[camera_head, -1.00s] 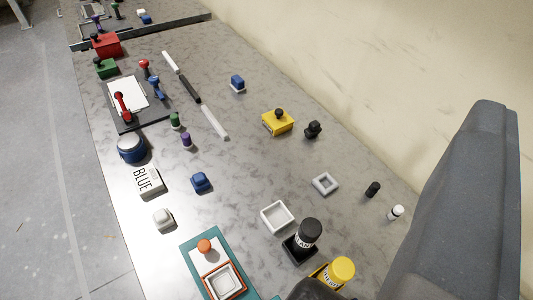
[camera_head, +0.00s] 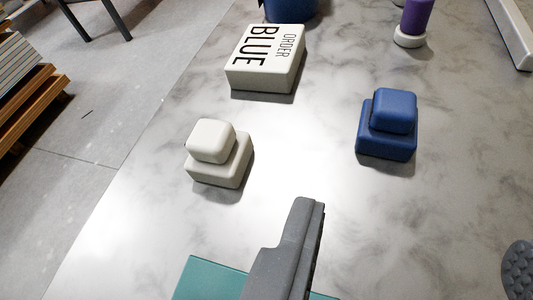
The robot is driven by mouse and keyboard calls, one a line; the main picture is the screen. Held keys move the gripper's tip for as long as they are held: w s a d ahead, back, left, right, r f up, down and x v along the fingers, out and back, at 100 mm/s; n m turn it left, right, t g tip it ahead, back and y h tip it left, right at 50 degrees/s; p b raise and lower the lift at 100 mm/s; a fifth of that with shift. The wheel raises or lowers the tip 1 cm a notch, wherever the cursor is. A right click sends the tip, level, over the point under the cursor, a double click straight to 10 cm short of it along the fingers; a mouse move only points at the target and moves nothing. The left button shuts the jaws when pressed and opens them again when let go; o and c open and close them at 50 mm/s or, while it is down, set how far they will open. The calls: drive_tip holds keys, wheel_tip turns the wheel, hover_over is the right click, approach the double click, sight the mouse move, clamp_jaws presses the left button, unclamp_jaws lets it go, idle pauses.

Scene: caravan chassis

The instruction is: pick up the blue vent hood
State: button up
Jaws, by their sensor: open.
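The blue vent hood (camera_head: 386,128) is a small stepped block with a rounded top on a wider base. It stands upright on the grey marbled worktop, right of centre. My gripper (camera_head: 412,230) is open and empty. One grey finger shows at the bottom centre and the padded tip of the other at the lower right edge. The hood lies beyond the fingertips, between their lines, with a clear gap; nothing hides it.
A similar white stepped block (camera_head: 218,155) stands to the left. A white box marked "ORDER BLUE" (camera_head: 265,58) is behind it. A purple-topped piece (camera_head: 414,22) and a blue round container (camera_head: 290,8) are at the back. A teal board (camera_head: 208,279) lies at the bottom. Worktop around the hood is clear.

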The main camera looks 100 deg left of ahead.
drive_tip(key=b, duration=0.2)
approach(396, 121)
drive_tip(key=a, duration=0.1)
drive_tip(key=a+f, duration=0.1)
drive_tip(key=shift+w+a+f, duration=0.15)
drive_tip(key=shift+a+f, duration=0.15)
drive_tip(key=shift+f, duration=0.05)
drive_tip(key=shift+w+b+x, duration=0.15)
drive_tip(key=shift+b+x, duration=0.25)
drive_tip(key=shift+x, duration=1.2)
drive_tip(key=shift+w+b+x, duration=0.2)
drive_tip(key=shift+b+x, duration=0.15)
drive_tip(key=shift+x, duration=1.3)
drive_tip(key=shift+d+r, duration=0.1)
drive_tip(key=shift+r, duration=0.05)
drive_tip(key=c, duration=0.8)
